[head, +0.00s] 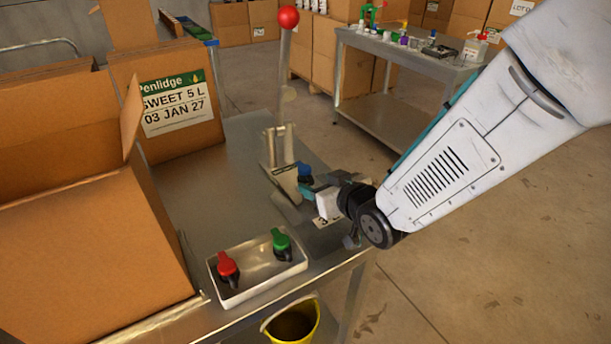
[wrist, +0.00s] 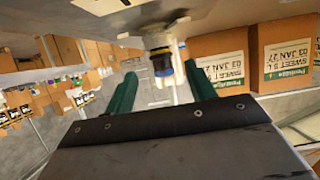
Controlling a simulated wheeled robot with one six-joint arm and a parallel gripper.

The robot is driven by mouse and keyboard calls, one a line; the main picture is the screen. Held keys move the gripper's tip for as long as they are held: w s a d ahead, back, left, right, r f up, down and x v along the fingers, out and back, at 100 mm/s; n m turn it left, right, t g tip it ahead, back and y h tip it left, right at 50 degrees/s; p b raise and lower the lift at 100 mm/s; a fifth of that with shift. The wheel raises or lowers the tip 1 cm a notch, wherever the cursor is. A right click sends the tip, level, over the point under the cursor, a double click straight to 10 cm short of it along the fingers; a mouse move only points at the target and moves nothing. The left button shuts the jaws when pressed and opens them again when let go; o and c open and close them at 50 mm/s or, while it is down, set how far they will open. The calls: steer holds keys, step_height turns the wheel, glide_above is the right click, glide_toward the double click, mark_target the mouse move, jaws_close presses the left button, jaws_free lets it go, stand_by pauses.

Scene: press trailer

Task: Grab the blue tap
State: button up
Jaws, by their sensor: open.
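The blue tap (head: 305,169) stands on the metal bench by the foot of the lever press, with its blue top showing in the head view. In the wrist view the tap (wrist: 162,62) shows as a dark body with a blue part and a thin yellow ring. My gripper (wrist: 160,72) is open, with one teal finger on each side of the tap in this view. The tap appears at or just beyond the fingertips; I cannot tell whether they touch it. In the head view my gripper (head: 308,188) partly hides the tap's lower part.
A white tray (head: 255,287) holds a red tap (head: 228,267) and a green tap (head: 281,243). The lever press (head: 283,90) with a red knob rises behind the blue tap. An open carton (head: 90,255) fills the left; a yellow bucket (head: 292,322) is below the bench edge.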

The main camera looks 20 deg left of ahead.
mark_target(313, 180)
steer(key=x, duration=0.4)
steer(key=shift+a, duration=0.2)
steer(key=c, duration=0.9)
steer(key=shift+c, duration=0.2)
steer(key=shift+r, duration=0.15)
